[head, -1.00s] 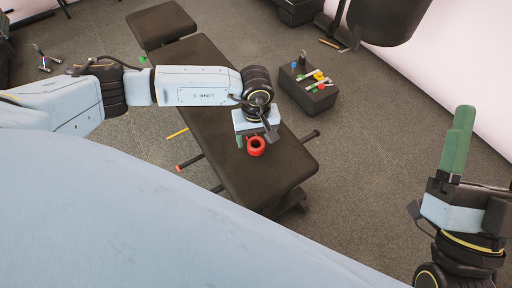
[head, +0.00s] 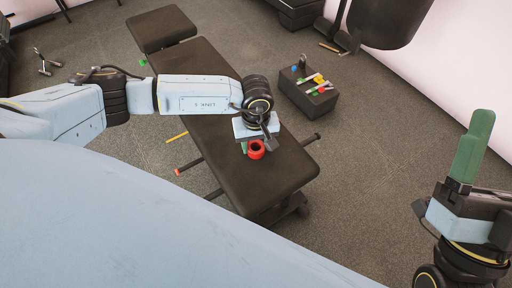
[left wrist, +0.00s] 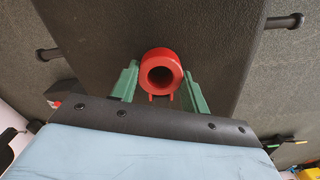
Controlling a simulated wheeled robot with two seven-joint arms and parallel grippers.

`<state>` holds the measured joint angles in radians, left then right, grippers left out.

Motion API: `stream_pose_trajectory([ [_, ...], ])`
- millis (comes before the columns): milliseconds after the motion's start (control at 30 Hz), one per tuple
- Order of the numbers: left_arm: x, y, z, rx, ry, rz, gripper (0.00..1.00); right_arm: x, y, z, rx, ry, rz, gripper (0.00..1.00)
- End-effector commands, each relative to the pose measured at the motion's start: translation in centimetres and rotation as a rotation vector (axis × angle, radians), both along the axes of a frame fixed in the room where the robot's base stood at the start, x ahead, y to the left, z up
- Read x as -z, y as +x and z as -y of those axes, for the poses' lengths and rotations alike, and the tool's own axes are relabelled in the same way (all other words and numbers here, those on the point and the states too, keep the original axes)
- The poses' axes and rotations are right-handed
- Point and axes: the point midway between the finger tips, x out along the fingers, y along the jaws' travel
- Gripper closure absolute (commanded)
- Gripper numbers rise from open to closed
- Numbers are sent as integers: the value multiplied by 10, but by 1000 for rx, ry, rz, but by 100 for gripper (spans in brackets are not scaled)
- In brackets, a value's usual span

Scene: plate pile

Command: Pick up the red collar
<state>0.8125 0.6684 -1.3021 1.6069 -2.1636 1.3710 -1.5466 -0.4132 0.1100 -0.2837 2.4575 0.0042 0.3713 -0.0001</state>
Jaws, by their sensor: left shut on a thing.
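The red collar (head: 256,152) is a short thick ring near the front end of the dark padded bench (head: 225,170). In the left wrist view the collar (left wrist: 161,58) shows its round hole toward the camera. My left gripper (left wrist: 160,80) has its green fingers on either side of the collar and is shut on it. I cannot tell whether the collar still touches the bench. My right gripper (head: 474,140), green-fingered, stands at the far right, away from the collar; its fingers overlap in the picture.
A dark box (head: 308,98) with small coloured items on top stands on the floor right of the bench. A bar end (head: 311,139) sticks out from the bench's right side. A yellow stick (head: 177,137) lies left of the bench. The carpet at right is mostly clear.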

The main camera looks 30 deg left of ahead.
Motion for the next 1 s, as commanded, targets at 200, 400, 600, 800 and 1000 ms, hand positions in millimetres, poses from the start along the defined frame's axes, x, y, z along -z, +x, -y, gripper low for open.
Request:
stream_pose_trajectory([
  [200, -2, 0, 0, 0, 0, 1, 79, 0, 0, 0, 0, -1, -3, 29],
  [400, -13, 1, 0, 0, -1, 2, 79, 1, 6, -2, -1, -18, -63, 29],
  [600, -38, 1, 0, 0, 0, 1, 79, 8, 18, -5, -1, -61, -202, 29],
  [800, -65, 0, 0, 1, 0, 1, 79, 27, 31, -7, 1, -116, -385, 29],
  [1000, -84, 1, 0, 0, -1, 2, 79, 52, 39, -6, 10, -167, -551, 29],
])
